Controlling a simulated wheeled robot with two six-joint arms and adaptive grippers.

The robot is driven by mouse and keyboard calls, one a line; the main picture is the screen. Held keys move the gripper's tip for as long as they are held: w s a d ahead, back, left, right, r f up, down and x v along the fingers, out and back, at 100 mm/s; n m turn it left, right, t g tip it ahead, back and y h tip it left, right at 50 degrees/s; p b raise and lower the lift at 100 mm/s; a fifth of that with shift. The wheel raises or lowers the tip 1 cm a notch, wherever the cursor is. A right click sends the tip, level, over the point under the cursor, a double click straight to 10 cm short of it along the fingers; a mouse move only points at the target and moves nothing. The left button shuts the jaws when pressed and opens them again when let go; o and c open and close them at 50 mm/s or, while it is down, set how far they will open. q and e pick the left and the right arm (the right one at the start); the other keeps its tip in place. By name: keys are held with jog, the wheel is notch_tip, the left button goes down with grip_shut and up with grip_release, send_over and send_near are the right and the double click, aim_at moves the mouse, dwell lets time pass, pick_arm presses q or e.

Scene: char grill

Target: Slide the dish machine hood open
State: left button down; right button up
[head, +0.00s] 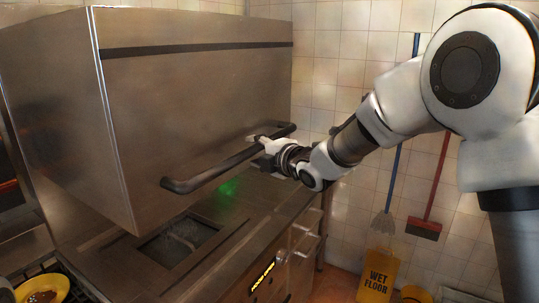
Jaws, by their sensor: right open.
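The dish machine hood (190,95) is a large steel box filling the left and middle of the head view. Its lower edge appears raised above the machine's steel top, where a dark square basin (178,240) and a green glow show. A dark bar handle (215,172) runs along the hood's front. My right gripper (262,141) is at the far right part of this handle and is open. Its fingertips are small and partly hidden, so I cannot tell whether they go around the bar or only touch it. My left gripper is not in view.
A tiled wall stands at the right, with a blue-handled mop (383,222) and a red-handled brush (424,228) against it. A yellow wet floor sign (376,275) stands below. A yellow dish (42,290) sits at the lower left.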

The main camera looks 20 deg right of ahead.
jog(key=v, duration=1)
